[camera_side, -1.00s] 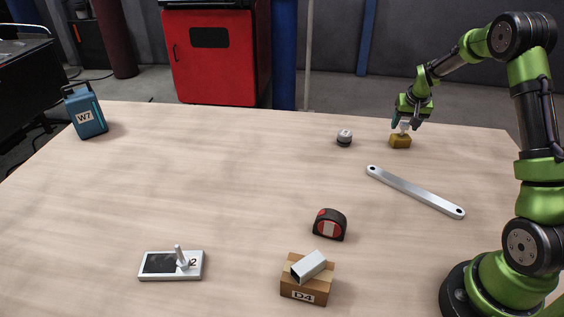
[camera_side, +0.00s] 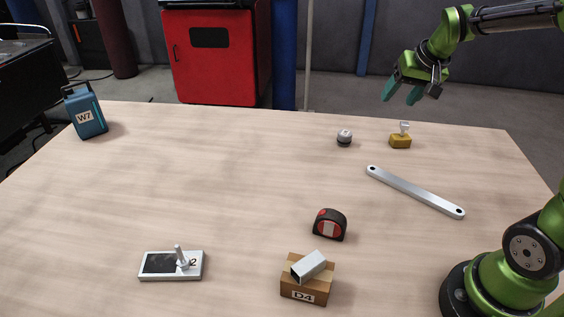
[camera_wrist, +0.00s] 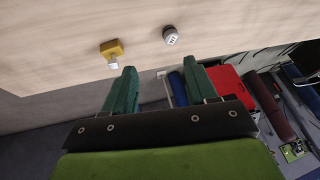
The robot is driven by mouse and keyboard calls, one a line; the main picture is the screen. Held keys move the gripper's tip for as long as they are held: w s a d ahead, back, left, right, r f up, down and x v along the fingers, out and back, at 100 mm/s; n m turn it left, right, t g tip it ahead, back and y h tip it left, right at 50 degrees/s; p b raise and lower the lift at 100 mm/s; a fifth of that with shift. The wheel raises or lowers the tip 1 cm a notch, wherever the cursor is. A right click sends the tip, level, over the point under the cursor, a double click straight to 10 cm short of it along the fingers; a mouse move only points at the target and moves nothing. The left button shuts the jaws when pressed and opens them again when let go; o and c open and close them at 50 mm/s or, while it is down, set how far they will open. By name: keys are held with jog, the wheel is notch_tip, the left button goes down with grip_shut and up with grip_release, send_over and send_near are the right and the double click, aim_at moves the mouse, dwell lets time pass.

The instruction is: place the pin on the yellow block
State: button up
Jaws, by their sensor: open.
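The yellow block (camera_side: 400,142) stands on the table at the far right; it also shows in the wrist view (camera_wrist: 110,47). A small pale grey piece (camera_side: 404,128), wider at the top than below, sits upright on the block; it also shows in the wrist view (camera_wrist: 113,63). A slim grey metal pin (camera_side: 180,256) with a wide foot stands on a white plate (camera_side: 194,273) at the front left. I cannot tell which of these two the task calls the pin. My gripper (camera_side: 402,94) is open and empty, above the block and apart from it.
A grey-and-black knob (camera_side: 344,138) stands left of the block. A metal bar (camera_side: 415,192) lies in front of it. A tape measure (camera_side: 330,224), a cardboard box D4 (camera_side: 307,291) with a square tube (camera_side: 309,266), and a blue W7 container (camera_side: 86,112) stand elsewhere. The table's middle left is clear.

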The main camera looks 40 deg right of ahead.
jog(key=s+a+r+n+t+y, duration=0.1)
jog(key=s+a+n+t+y, duration=0.1)
jog(key=s+a, duration=1.1)
jog(key=a+n+y, duration=0.1)
jog(key=a, duration=0.2)
jog(key=shift+s+a, duration=0.35)
